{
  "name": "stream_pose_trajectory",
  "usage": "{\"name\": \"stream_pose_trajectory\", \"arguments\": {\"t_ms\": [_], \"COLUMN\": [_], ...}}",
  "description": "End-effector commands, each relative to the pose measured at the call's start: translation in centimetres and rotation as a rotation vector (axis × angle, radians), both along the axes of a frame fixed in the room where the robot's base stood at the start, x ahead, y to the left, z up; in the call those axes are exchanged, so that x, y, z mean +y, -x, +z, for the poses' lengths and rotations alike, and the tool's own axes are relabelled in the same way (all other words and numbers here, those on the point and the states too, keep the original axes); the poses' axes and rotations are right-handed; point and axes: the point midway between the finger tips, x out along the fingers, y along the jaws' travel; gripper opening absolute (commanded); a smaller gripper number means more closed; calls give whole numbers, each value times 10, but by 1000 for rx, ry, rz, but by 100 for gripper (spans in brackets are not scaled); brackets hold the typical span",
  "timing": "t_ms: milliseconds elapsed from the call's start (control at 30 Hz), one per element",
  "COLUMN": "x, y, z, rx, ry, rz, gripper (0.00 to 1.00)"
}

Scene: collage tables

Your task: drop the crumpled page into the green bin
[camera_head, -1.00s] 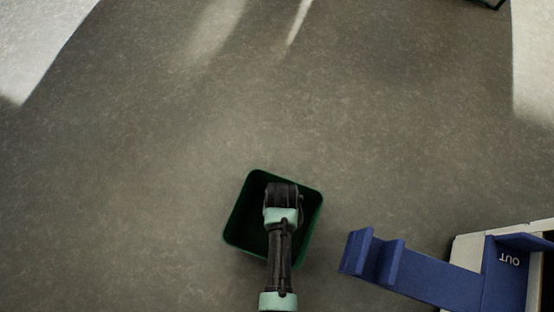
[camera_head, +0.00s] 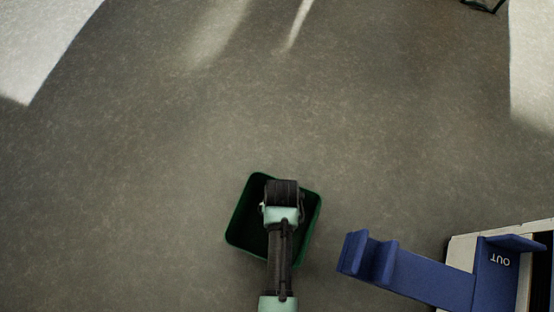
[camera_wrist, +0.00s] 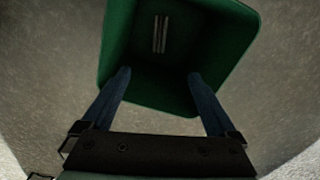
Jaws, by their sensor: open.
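The green bin (camera_head: 312,222) stands on the floor in the lower middle of the head view, and my arm reaches over it. My gripper (camera_wrist: 158,74) is open, with its two blue fingers spread apart and nothing between them. In the wrist view the bin (camera_wrist: 226,45) opens below and ahead of the fingertips. A small pale, striped shape (camera_wrist: 160,34) shows on the dark bottom inside the bin; I cannot tell whether it is the crumpled page. No crumpled page is clearly recognisable in either view.
A blue letter tray (camera_head: 430,275) marked OUT sits on a pale-edged surface (camera_head: 462,250) at the lower right, close to the bin. A dark-framed object (camera_head: 484,5) shows at the top right edge. The grey floor (camera_head: 150,180) is open to the left and ahead.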

Motion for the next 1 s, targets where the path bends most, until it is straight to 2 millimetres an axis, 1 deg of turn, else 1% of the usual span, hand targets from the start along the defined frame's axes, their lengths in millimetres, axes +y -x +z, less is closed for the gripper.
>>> {"name": "stream_pose_trajectory", "arguments": {"t_ms": [33, 100, 200, 333, 500, 1000], "x": [0, 0, 0, 0, 0, 0], "y": [0, 0, 0, 0, 1, 1], "z": [19, 34, 53, 70, 79, 79], "rx": [-1, -1, 0, -1, 1, 1], "ry": [0, 0, 0, 0, 0, 0], "rz": [0, 0, 0, 0, 0, 0], "gripper": [93, 93, 93, 93, 93, 93]}}
